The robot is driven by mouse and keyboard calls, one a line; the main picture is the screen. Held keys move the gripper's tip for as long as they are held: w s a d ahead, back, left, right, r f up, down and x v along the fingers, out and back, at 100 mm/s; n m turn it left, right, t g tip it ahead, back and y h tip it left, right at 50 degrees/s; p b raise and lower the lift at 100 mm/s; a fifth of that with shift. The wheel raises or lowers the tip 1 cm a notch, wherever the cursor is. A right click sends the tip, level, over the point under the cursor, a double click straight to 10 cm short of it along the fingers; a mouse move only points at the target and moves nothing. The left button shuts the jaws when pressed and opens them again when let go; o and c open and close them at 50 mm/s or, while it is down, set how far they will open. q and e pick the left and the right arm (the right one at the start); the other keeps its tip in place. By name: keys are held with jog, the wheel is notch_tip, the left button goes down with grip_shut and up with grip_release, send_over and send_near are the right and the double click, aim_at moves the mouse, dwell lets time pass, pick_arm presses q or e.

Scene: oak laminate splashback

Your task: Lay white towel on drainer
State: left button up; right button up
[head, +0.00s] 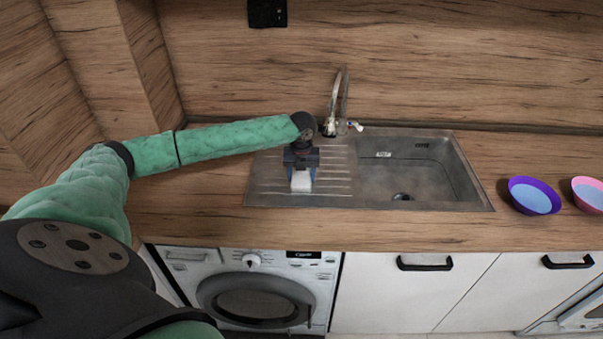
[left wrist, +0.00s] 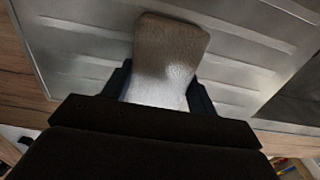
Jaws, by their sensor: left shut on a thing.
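The white towel (head: 301,180) is a small folded piece between the fingers of my left gripper (head: 301,172). My left gripper is shut on it, over the ribbed steel drainer (head: 268,180) left of the sink basin. In the left wrist view the towel (left wrist: 170,55) reaches out from between the dark fingers (left wrist: 160,92), its far part shaded, with the drainer's ridges (left wrist: 85,65) behind it. I cannot tell whether the towel touches the drainer. My right gripper is not in view.
The tap (head: 335,105) stands behind the drainer, close to my left wrist. The sink basin (head: 425,178) is to the right. A purple bowl (head: 533,196) and a pink bowl (head: 590,193) stand on the counter (head: 400,230) further right. A washing machine (head: 255,290) is below.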

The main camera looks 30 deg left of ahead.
aim_at(302, 174)
pick_arm(q)
jog(key=o, duration=0.9)
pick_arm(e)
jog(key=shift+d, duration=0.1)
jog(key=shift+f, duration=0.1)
pick_arm(q)
jog(key=shift+r+b, duration=0.3)
notch_tip(302, 174, up, 10)
jog(key=b, duration=0.4)
jog(key=shift+f, duration=0.2)
jog(key=shift+r, duration=0.95)
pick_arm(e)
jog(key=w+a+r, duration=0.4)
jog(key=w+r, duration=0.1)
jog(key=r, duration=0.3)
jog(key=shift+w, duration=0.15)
